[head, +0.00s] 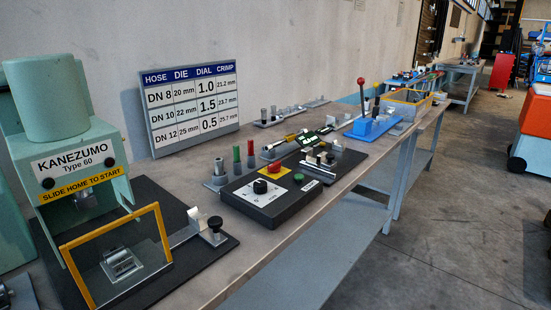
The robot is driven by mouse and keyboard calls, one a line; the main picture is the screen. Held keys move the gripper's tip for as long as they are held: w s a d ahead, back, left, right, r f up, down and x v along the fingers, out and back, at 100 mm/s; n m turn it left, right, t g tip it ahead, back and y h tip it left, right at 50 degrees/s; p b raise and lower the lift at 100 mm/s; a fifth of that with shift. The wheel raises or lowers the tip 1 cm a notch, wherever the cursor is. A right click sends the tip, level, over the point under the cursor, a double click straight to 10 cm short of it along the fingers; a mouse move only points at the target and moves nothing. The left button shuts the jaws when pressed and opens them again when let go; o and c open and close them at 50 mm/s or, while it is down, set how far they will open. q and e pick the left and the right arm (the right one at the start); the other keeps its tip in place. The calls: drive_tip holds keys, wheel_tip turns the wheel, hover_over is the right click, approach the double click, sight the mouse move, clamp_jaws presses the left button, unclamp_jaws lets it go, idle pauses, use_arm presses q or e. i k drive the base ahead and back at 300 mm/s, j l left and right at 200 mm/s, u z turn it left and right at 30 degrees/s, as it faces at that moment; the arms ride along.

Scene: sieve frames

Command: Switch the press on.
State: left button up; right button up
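The pale green press (75,160), lettered KANEZUMO Type 60 and SLIDE HOME TO START, stands at the left of the bench. A yellow-framed clear guard (115,252) stands in front of it, with a metal block (121,263) seen through it. To the right lies a black control box (268,203). It has a black knob (260,186) on a white dial plate, a red button (273,166) on a yellow plate, and a green button (298,178). I cannot read the knob's setting. Neither of my grippers is in view.
Red, green and grey upright pieces (237,158) stand behind the control box. A blue fixture with a red-knobbed lever (372,128) is further along the bench (215,264).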

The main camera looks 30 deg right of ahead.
sight(274, 168)
drive_tip(key=l+u, duration=0.25)
drive_tip(key=l, duration=2.9)
drive_tip(key=i+j+u, duration=0.05)
drive_tip(key=i, duration=0.05)
